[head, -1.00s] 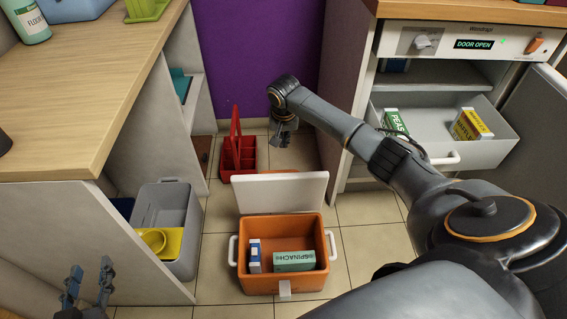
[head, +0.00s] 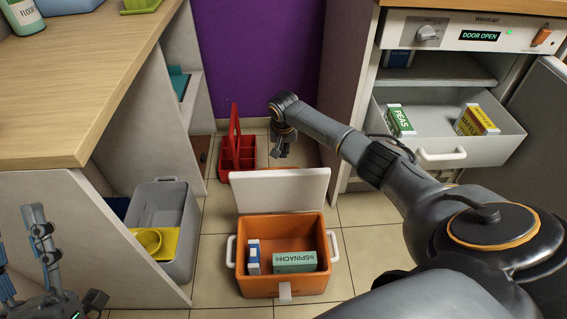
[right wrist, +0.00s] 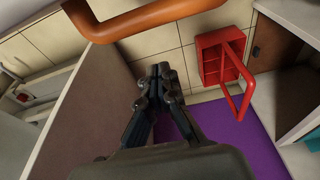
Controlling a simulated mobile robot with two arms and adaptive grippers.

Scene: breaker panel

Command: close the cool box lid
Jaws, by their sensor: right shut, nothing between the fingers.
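The orange cool box (head: 258,287) stands on the floor, with a blue-and-white carton (head: 253,257) and a green spinach box (head: 295,262) inside. Its white lid (head: 282,190) is open, raised and leaning back at the rear edge. My right gripper (head: 283,154) hangs behind the lid, pointing down, apart from it. In the right wrist view its fingertips (right wrist: 160,72) are together and empty. My left gripper (head: 22,235) is at the lower left with fingers apart, away from the box and partly cut off by the frame.
A red caddy (head: 238,160) stands left of my right gripper. A grey bin (head: 175,220) with a yellow item is left of the cool box. At right, an open drawer (head: 440,150) holds peas and a yellow box. An orange rounded bar, unclear what, crosses the right wrist view (right wrist: 160,18).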

